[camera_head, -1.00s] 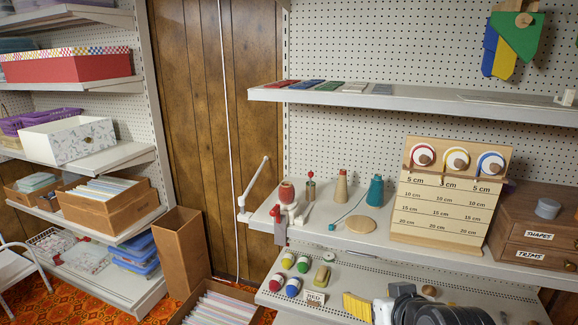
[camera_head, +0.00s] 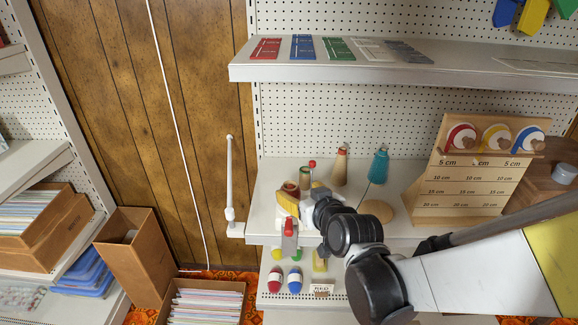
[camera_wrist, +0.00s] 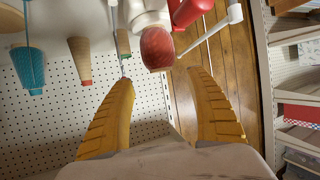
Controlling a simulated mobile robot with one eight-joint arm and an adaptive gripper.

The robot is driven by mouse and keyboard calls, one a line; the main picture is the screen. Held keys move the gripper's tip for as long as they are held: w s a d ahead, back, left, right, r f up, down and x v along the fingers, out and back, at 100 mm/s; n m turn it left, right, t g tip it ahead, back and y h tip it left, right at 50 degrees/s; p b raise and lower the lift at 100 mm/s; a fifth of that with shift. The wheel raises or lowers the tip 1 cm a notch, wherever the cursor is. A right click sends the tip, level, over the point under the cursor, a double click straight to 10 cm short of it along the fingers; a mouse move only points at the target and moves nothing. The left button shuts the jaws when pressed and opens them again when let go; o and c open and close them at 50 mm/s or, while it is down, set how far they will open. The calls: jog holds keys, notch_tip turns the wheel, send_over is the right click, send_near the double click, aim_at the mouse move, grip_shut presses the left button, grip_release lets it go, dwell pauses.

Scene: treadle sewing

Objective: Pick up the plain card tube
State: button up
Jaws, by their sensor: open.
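A bare tan card cone with a reddish tip (camera_head: 340,167) stands upright on the middle shelf; it is the likeliest plain card tube. It also shows upside down at the upper left of the wrist view (camera_wrist: 80,62). A teal thread-wound cone (camera_head: 378,166) stands to its right. My gripper (camera_head: 304,197) is open, its yellow fingers spread in the wrist view (camera_wrist: 160,78). Nothing sits between the fingers. It is over the shelf's left front part, in front of the cone and apart from it. Part of the shelf there is hidden by my arm.
A reddish barrel (camera_wrist: 157,48) on a white fixture lies ahead of my fingertips. An upper shelf (camera_head: 400,72) overhangs.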

aim_at(290, 185)
jog(key=b+x, duration=0.1)
jog(key=x, duration=0.5)
jog(key=shift+w+a+f+b, duration=0.1)
jog(key=shift+w+a+b, duration=0.1)
jog(key=shift+b, duration=0.2)
jog(key=shift+s+d, duration=0.1)
jog(key=shift+c, duration=0.2)
jog(key=c, duration=0.9)
